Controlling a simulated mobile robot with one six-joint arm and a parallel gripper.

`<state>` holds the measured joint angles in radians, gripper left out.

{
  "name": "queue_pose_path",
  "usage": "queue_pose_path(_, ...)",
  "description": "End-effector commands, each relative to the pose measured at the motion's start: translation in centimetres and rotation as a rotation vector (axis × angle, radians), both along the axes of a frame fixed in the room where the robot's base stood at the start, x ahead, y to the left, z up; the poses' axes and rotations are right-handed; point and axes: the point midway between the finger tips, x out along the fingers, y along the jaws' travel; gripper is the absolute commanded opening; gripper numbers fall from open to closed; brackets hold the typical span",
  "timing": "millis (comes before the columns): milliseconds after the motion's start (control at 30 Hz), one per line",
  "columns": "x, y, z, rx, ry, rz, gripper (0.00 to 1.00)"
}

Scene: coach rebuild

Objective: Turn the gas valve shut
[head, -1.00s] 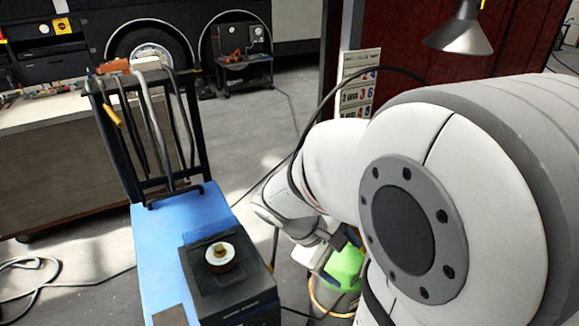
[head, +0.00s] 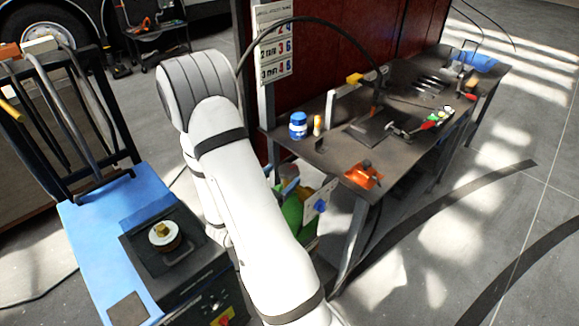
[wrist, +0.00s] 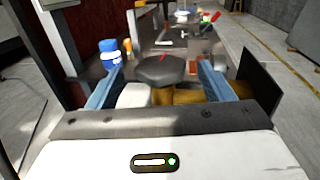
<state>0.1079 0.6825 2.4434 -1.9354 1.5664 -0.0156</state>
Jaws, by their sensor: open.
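A brass knob (head: 162,232) on a round white disc sits on top of a black box (head: 190,270) on the blue cart; I cannot tell for certain that it is the gas valve. A green rounded object (head: 293,211), partly hidden by my arm, stands by the near end of the workbench. A pale plate with a blue knob (head: 320,204) is beside it. My gripper (wrist: 158,85) shows in the wrist view with two blue fingers spread apart. A brownish-yellow object (wrist: 190,95) shows between and below them; whether it touches them is unclear. The head view does not show the gripper clearly.
The dark workbench (head: 335,150) carries a blue-and-white jar (head: 298,125), an orange tool (head: 364,175) and several small tools. A black hose (head: 305,19) arcs over it. The blue cart (head: 95,225) stands left of my arm. Floor is open at right.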

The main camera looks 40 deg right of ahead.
Motion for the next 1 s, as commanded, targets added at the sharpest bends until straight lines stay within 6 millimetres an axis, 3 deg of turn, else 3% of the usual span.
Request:
queue_pose_path(200, 0.7, -3.5, 0.2, 0.001, 0.000, -0.007, 0.75)
queue_pose_path(400, 1.3, -5.5, 0.2, 0.001, -0.001, -0.005, 0.75)
queue_pose_path(767, 1.4, -5.9, 0.0, 0.001, -0.001, -0.003, 0.74)
queue_pose_path(1000, 1.4, -5.9, 0.0, 0.001, -0.001, -0.004, 0.54)
